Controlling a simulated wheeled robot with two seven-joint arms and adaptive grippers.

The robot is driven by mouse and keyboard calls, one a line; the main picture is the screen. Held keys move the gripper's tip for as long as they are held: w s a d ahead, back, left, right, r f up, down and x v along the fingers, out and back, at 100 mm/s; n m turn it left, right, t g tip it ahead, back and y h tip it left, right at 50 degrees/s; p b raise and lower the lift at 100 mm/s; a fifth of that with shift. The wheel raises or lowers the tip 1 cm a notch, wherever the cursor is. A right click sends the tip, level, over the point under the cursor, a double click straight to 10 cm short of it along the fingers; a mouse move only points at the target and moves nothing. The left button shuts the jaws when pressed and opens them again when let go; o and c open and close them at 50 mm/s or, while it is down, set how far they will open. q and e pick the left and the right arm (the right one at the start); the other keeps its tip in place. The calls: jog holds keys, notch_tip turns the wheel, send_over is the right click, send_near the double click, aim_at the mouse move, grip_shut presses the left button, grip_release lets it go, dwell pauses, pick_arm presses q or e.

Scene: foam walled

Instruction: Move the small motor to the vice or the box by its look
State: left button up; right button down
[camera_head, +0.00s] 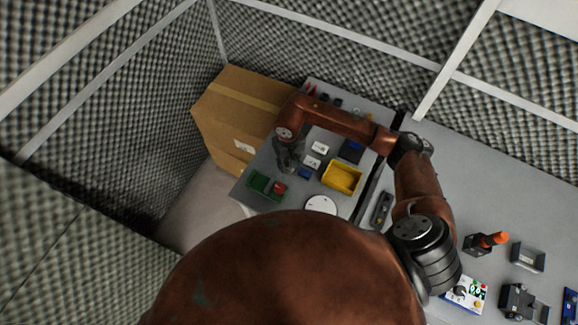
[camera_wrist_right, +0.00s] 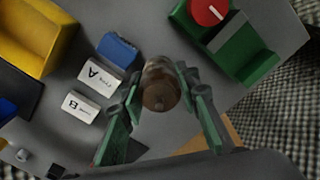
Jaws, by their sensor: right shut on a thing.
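My right gripper (camera_wrist_right: 168,102) is shut on the small motor (camera_wrist_right: 160,85), a brownish, worn-looking cylinder between its green fingers. In the head view my right gripper (camera_head: 289,163) hangs over the left table, and the motor cannot be made out there. A green fixture with a red round knob (camera_wrist_right: 240,50), which looks like a vice, lies to the right in the wrist view; it also shows in the head view (camera_head: 261,187). A yellow open box (camera_head: 342,178) stands right of the gripper in the head view. My left gripper is not in view.
White blocks marked A (camera_wrist_right: 95,76) and B (camera_wrist_right: 82,106) and a blue block (camera_wrist_right: 117,48) lie near the gripper. A white disc (camera_head: 321,205) is near the front edge. A cardboard carton (camera_head: 235,110) stands left of the table. Several parts occupy the right table (camera_head: 480,180).

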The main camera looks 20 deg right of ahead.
jog(key=shift+w+f, duration=0.2)
jog(key=shift+f, duration=0.1)
notch_tip(320, 180, down, 2)
jog(key=shift+f+p, duration=0.15)
jog(key=shift+p, duration=0.25)
jog(key=shift+d+f, duration=0.1)
jog(key=shift+f, duration=0.3)
jog(key=shift+w+f, duration=0.1)
jog(key=shift+f, duration=0.15)
jog(key=c, duration=1.5)
grip_release()
jog(key=shift+o, duration=0.2)
